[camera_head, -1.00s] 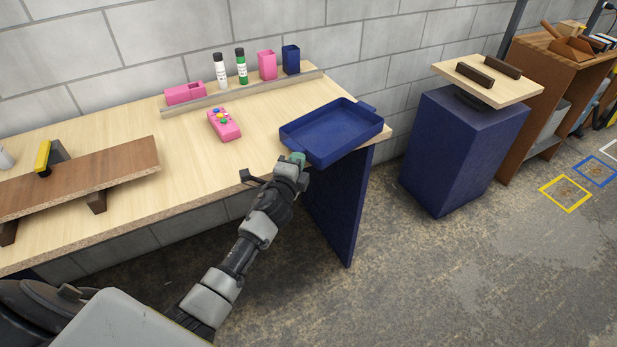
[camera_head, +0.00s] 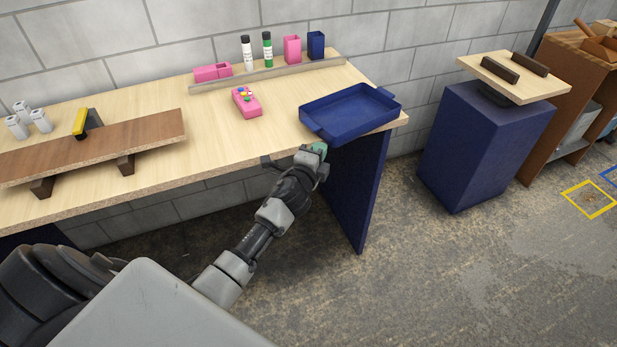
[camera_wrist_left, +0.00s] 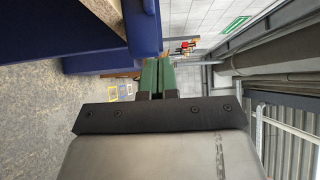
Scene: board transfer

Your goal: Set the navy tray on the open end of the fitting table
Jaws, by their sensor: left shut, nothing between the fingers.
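The navy tray (camera_head: 362,127) lies flat and empty on the right end of the fitting table (camera_head: 215,158), with a handle at its left and right ends. My left gripper (camera_head: 320,148) is at the table's front edge, just below and in front of the tray's left handle. It holds nothing and appears apart from the tray. In the left wrist view its green fingers (camera_wrist_left: 157,76) are together with nothing between them. Dark blue surfaces fill the upper left there; I cannot tell which is tray and which is table panel. My right gripper is not in view.
A pink box with coloured buttons (camera_head: 246,102) lies left of the tray. Behind is a ledge (camera_head: 270,74) with bottles and pink and navy holders. A brown raised board (camera_head: 95,146) stands at left. A navy pedestal (camera_head: 480,150) stands right, across free floor.

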